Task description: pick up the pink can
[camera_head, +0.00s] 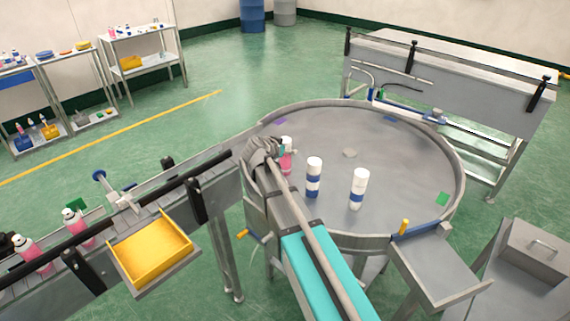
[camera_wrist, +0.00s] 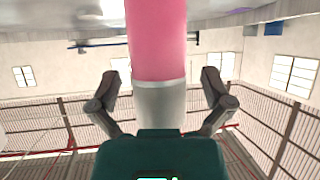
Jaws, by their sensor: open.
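The pink can (camera_head: 287,160) with a white top stands upright on the round metal table, near its left rim. My gripper (camera_head: 268,152) is right beside it in the head view and hides part of its left side. In the wrist view the pink can (camera_wrist: 157,40) fills the middle, with its white section nearer the palm. The two fingers of my gripper (camera_wrist: 160,82) stand spread on either side of the can, with a visible gap on both sides. The gripper is open and holds nothing.
Two white cans with blue bands, one (camera_head: 314,177) and another (camera_head: 358,188), stand right of the pink can. The round table (camera_head: 400,150) has a raised rim. A conveyor (camera_head: 150,215) at left carries other pink cans (camera_head: 75,226) and adjoins a yellow tray (camera_head: 150,250).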

